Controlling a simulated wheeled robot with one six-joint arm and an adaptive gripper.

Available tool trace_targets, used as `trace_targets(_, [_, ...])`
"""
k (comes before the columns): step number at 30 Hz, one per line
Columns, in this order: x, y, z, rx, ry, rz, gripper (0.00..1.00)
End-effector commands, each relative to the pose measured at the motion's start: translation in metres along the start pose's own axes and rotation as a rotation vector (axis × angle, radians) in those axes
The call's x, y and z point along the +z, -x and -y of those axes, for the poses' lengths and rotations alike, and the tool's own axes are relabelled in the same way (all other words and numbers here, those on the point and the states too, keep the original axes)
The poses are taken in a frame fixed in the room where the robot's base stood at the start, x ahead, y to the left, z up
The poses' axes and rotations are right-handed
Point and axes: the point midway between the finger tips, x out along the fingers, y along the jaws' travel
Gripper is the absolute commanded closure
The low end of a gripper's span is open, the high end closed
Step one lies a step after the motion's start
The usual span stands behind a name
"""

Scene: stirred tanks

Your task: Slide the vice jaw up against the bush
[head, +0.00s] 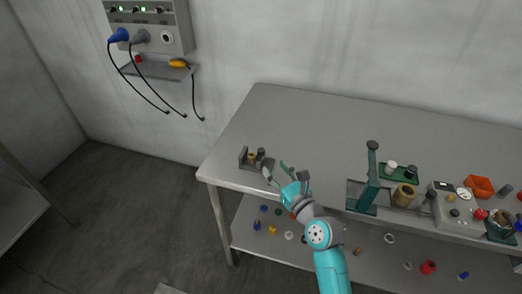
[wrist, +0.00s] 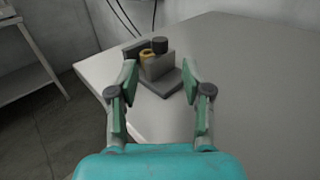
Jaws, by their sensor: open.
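The small grey vice (head: 256,165) stands near the left end of the bench; it also shows in the wrist view (wrist: 172,88). Its upright fixed jaw (wrist: 131,50) is at the left. The brass-coloured bush (wrist: 146,55) sits between that and the sliding vice jaw (wrist: 156,68), a grey block with a dark round knob (wrist: 160,45). The jaw partly hides the bush, so I cannot tell whether they touch. My gripper (wrist: 160,72) is open, its fingers apart on either side of the jaw in the wrist view and seemingly short of it.
The bench top (head: 310,120) is clear behind and right of the vice. A green press-like stand (head: 369,180), a green tray (head: 400,173) and an orange bin (head: 478,186) stand farther right. Small parts lie on the lower shelf. A wall panel (head: 150,25) with cables hangs at the left.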

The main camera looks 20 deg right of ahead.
Motion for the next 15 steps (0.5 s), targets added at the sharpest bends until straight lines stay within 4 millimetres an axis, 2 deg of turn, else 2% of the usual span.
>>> trace_targets(9, [0.001,-0.054,-0.001,0.001,0.003,0.001,0.51])
trace_targets(15, [0.0,-0.083,0.0,0.0,0.004,0.0,0.51])
